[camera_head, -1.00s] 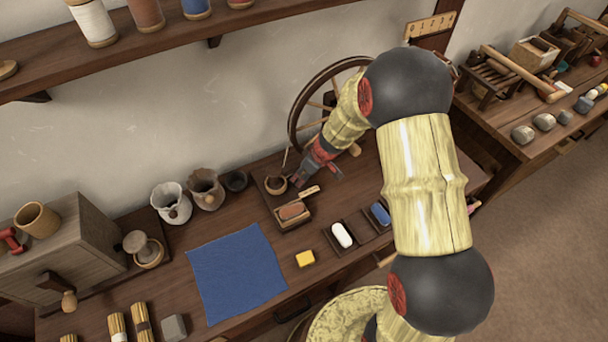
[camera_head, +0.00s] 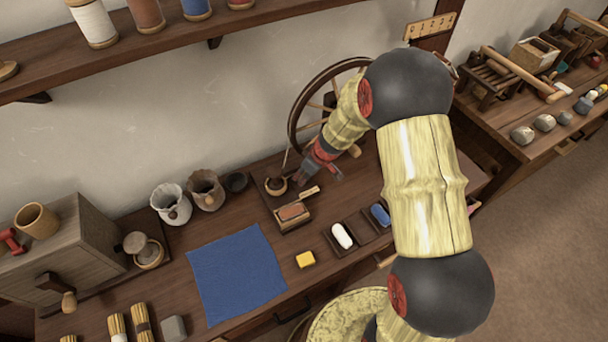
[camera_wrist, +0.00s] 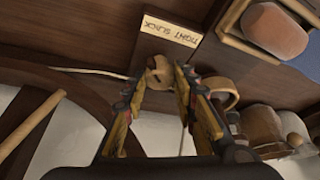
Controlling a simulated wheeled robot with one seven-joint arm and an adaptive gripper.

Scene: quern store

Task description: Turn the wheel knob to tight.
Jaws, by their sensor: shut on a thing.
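The wheel knob (camera_wrist: 160,72) is a small round wooden knob in the wrist view, beside a pale plate (camera_wrist: 170,30) lettered TIGHT and SLACK, which appears upside down there. My gripper (camera_wrist: 163,78) is shut on the knob, one finger on each side. In the head view my gripper (camera_head: 308,174) reaches down to the bench top beside the spinning wheel (camera_head: 297,110); the knob is hidden there behind the fingers. The plate also shows in the head view (camera_head: 309,192). I cannot tell which word the knob points to.
A small wooden cup (camera_head: 275,186) stands close left of my gripper. A tray with a reddish block (camera_head: 292,211) lies just in front.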

